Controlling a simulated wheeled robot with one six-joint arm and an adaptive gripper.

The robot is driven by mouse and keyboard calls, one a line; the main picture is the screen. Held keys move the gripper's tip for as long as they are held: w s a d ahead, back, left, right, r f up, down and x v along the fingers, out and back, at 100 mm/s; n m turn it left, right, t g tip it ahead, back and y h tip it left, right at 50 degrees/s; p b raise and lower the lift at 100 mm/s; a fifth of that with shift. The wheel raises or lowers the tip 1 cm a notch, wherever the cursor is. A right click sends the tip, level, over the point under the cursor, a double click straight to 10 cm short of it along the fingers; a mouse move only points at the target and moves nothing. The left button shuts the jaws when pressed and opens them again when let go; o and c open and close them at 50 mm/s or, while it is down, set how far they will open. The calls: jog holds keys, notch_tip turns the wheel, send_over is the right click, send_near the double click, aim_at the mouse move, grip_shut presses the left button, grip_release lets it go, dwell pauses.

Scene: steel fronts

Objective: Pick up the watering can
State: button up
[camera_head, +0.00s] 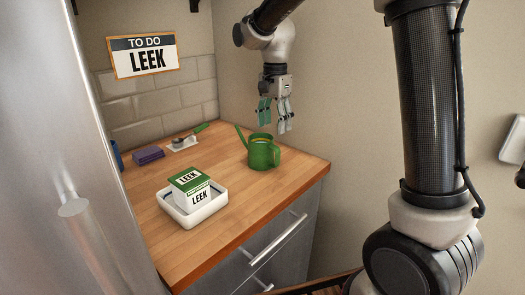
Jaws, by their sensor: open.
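A green watering can (262,154) stands upright on the wooden counter (238,219), near its back right part. Its spout points up to the left and its handle is on the right side. My gripper (275,118) hangs fingers down above the can, with its fingertips just over the can's top in the picture. Its fingers are apart and nothing shows between them. I cannot tell the exact gap in depth between the fingers and the can.
A white tray (176,214) with a green and white box (197,194) labelled LEEK is left of the can. Behind lie a trowel (190,136) on a white dish and a purple block (147,155). A wall stands behind the can; a steel door (60,120) is at left.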

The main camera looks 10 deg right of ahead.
aim_at(275, 146)
jog(key=shift+f+m, duration=0.25)
jog(key=shift+m, duration=0.05)
notch_tip(275, 146, down, 7)
jog(key=shift+d+f, duration=0.15)
jog(key=shift+f, duration=0.05)
grip_shut()
jog(key=shift+r, duration=0.1)
dwell(0.3)
